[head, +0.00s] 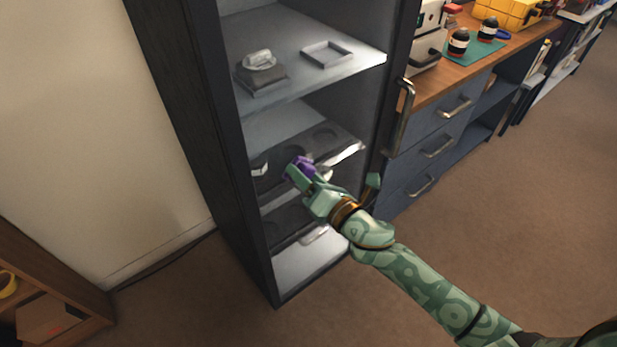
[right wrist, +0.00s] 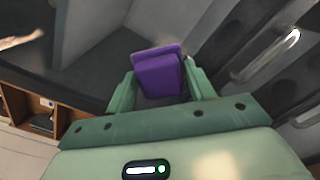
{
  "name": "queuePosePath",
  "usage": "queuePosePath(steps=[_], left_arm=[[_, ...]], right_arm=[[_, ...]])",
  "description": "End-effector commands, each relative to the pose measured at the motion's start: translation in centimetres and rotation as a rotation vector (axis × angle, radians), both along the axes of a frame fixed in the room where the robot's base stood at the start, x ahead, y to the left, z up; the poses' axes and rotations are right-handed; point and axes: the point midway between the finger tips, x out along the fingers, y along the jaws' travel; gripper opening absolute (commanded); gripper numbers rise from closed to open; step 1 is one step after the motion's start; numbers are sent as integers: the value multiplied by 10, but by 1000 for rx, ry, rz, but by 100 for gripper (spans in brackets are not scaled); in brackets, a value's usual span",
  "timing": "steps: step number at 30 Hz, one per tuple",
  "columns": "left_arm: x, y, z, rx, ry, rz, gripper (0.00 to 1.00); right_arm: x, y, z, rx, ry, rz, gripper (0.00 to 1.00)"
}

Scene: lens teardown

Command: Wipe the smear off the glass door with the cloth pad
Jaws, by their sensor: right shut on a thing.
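The tall dark cabinet has a glass door (head: 262,215) with a metal handle (head: 402,118) at its right side. My right gripper (head: 300,172) is shut on the purple cloth pad (head: 302,162), in front of the middle of the door. The pad (right wrist: 158,72) also shows between the fingers of my right gripper (right wrist: 162,85) in the right wrist view. I cannot tell whether the pad touches the glass. A pale streak (head: 346,153) shows right of the pad; I cannot tell whether it is the smear or a shelf edge. My left gripper is out of view.
Behind the glass, a shelf holds a dark-based device (head: 260,72) and a shallow square tray (head: 326,54). A wooden-topped drawer unit (head: 437,130) stands right of the cabinet. A low wooden shelf (head: 45,290) is at bottom left. The carpet at right is clear.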

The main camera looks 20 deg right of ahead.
Motion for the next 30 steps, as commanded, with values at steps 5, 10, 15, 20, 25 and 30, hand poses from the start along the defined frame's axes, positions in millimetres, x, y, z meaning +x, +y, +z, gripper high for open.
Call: queuePosePath(steps=[5, 10, 15, 20, 25, 30], left_arm=[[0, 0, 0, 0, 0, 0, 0], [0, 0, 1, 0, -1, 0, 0], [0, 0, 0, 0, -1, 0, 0], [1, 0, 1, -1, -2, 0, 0], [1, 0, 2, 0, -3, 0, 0], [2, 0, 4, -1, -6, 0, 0]], right_arm=[[1, -3, 0, -1, 0, -1, 35], [5, -17, 0, -1, 0, -1, 35], [10, -34, 0, -1, 0, -1, 35], [14, -38, 0, 0, 1, -1, 35], [13, -33, 0, 2, 1, 0, 35], [9, -17, 1, 3, 0, 1, 36]])
